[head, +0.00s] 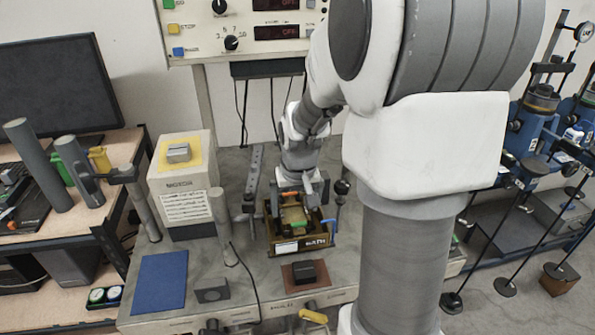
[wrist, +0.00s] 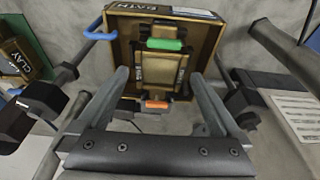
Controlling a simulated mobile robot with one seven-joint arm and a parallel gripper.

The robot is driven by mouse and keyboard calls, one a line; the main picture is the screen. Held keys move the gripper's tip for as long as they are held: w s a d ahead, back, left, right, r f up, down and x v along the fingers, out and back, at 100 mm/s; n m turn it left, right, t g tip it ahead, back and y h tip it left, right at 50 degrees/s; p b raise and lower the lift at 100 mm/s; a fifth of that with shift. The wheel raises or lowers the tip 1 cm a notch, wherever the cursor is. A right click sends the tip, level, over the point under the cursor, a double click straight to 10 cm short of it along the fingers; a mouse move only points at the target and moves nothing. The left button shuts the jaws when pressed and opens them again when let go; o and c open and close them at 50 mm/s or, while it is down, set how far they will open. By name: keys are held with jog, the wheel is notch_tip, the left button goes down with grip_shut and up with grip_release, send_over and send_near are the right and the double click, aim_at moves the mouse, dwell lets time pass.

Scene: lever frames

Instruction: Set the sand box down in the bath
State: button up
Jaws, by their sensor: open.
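The bath (head: 288,247) is a brown open box with a BATH label on the grey bench; it also shows in the wrist view (wrist: 207,42). The sand box (head: 293,215) stands inside it, with a green piece and an orange piece at its two ends. In the wrist view the sand box (wrist: 160,70) lies between the fingers, and its small label is hard to read. My gripper (wrist: 160,78) is open, with one finger on either side of the box and gaps visible. In the head view my gripper (head: 297,187) is over the bath, its fingertips hidden.
A blue-handled lever (wrist: 100,33) stands beside the bath, and a box marked CLAY (wrist: 17,60) lies beyond it. A white cabinet (head: 182,185) and grey posts stand left of the bath. A dark block on a brown pad (head: 304,273) sits in front.

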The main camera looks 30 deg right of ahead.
jog(key=d+p+v, duration=0.1)
jog(key=v, duration=1.2)
jog(key=shift+a, duration=0.5)
jog(key=shift+r, duration=0.1)
